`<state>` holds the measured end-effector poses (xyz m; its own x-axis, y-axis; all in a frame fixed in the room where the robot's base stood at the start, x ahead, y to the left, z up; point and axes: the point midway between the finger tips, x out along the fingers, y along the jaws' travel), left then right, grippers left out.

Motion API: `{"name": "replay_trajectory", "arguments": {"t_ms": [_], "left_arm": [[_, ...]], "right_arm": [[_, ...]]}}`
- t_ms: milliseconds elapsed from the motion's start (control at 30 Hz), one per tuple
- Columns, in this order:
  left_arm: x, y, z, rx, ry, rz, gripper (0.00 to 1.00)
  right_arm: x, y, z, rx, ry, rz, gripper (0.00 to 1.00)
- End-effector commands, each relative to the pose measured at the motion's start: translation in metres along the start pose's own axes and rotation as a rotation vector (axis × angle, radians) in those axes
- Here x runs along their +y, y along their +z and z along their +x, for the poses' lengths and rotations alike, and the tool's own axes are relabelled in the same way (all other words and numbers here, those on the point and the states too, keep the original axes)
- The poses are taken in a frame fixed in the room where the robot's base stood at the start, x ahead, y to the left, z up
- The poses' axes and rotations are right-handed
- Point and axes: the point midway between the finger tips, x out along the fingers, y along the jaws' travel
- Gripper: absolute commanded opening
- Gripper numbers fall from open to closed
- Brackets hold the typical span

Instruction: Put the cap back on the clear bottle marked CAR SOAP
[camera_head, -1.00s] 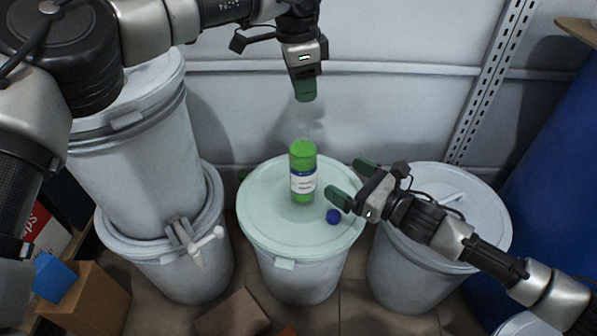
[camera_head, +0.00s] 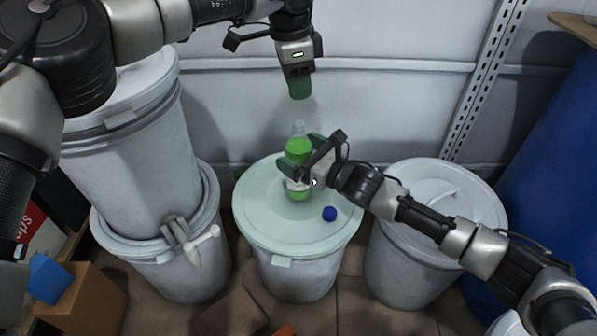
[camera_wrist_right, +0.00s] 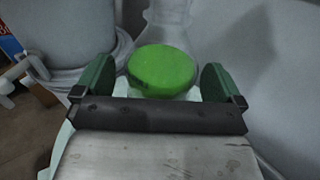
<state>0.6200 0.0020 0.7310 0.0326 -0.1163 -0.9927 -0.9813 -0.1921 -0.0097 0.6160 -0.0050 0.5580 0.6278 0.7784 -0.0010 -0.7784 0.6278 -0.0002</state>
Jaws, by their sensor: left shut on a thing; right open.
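The clear bottle (camera_head: 298,150) holds green liquid and stands upright on the pale lid of the middle drum. Its clear neck (camera_head: 299,127) is bare, and my right gripper partly covers its label. My right gripper (camera_head: 300,157) is open, with its fingers at either side of the bottle. In the right wrist view the bottle's green liquid (camera_wrist_right: 162,70) shows between the two fingers. My left gripper (camera_head: 300,94) points down above the bottle, apart from it. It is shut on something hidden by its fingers. A small round blue thing (camera_head: 330,213) lies on the lid; I cannot tell whether it is a cap.
The middle drum (camera_head: 290,268) stands between stacked drums (camera_head: 130,160) on the left and another lidded drum (camera_head: 410,265) on the right. A cardboard box (camera_head: 85,298) is at the lower left, and a blue barrel (camera_head: 555,170) at the right. The wall is close behind.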

Motion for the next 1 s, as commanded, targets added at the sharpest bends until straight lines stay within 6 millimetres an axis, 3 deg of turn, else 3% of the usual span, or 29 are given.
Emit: {"name": "replay_trajectory", "arguments": {"t_ms": [367, 800, 1000], "left_arm": [[0.0000, -0.0001, -0.0001, 0.000, 0.000, 0.000, 0.13], [0.0000, -0.0001, 0.0000, 0.000, 0.000, 0.000, 0.13], [0.0004, 0.0012, 0.0077, -0.001, 0.002, 0.001, 0.13]], "right_arm": [[0.0001, 0.0001, 0.0038, 0.000, 0.000, 0.000, 0.97], [0.0001, 0.0000, 0.0036, 0.000, 0.000, 0.000, 0.30], [0.0001, -0.0001, 0.0035, 0.000, 0.000, 0.000, 0.26]]}}
